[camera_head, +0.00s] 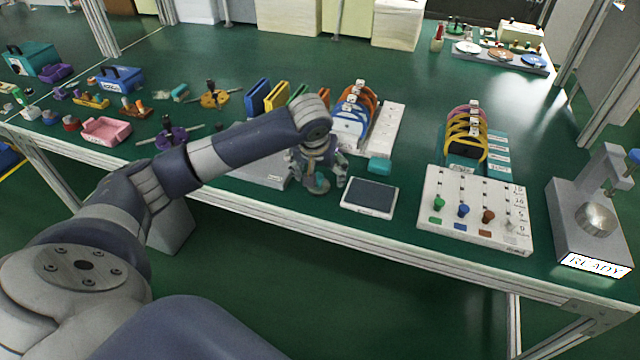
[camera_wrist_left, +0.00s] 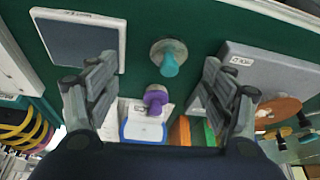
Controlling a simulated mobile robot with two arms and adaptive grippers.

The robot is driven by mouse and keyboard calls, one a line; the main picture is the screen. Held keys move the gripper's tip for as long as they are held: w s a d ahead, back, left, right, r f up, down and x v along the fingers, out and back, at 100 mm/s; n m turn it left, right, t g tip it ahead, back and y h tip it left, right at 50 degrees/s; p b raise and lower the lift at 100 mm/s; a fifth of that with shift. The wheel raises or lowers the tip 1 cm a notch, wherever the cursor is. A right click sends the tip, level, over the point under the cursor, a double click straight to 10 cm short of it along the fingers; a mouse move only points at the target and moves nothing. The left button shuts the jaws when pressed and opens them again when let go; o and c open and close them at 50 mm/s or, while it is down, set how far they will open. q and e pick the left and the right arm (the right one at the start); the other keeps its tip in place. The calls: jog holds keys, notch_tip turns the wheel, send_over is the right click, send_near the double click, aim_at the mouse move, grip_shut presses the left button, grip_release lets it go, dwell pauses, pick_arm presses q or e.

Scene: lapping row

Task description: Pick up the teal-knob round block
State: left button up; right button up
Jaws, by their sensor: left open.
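The teal-knob round block (camera_wrist_left: 170,63) is a grey disc with a teal knob. In the left wrist view it stands on the green bench top, between and beyond my open fingers. In the head view my left gripper (camera_head: 318,172) hangs over that spot and largely hides the block. In the left wrist view the left gripper (camera_wrist_left: 158,85) is open with nothing held, its fingers apart on either side of the block. A purple-knob piece (camera_wrist_left: 155,98) also shows between the fingers, behind the teal one. My right gripper is out of view.
A dark pad with white frame (camera_head: 369,196) lies right of the gripper, and a small teal block (camera_head: 379,165) behind it. A grey plate (camera_wrist_left: 275,72) lies on the other side. A white peg panel (camera_head: 475,212) and ready-lit stand (camera_head: 590,225) are farther right.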

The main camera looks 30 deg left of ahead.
aim_at(318, 177)
pick_arm(q)
jog(key=shift+n, duration=0.4)
jog(key=w+a+f, duration=0.1)
jog(key=f, duration=0.2)
jog(key=w+a+f, duration=0.1)
jog(key=w+f, duration=0.1)
jog(key=w+a+f, duration=0.1)
jog(key=f, duration=0.2)
jog(key=shift+w+a+f, duration=0.3)
jog(key=shift+w+f, duration=0.05)
jog(key=shift+w, duration=0.05)
jog(key=shift+c, duration=0.4)
jog(key=shift+r, duration=0.1)
jog(key=c, duration=1.3)
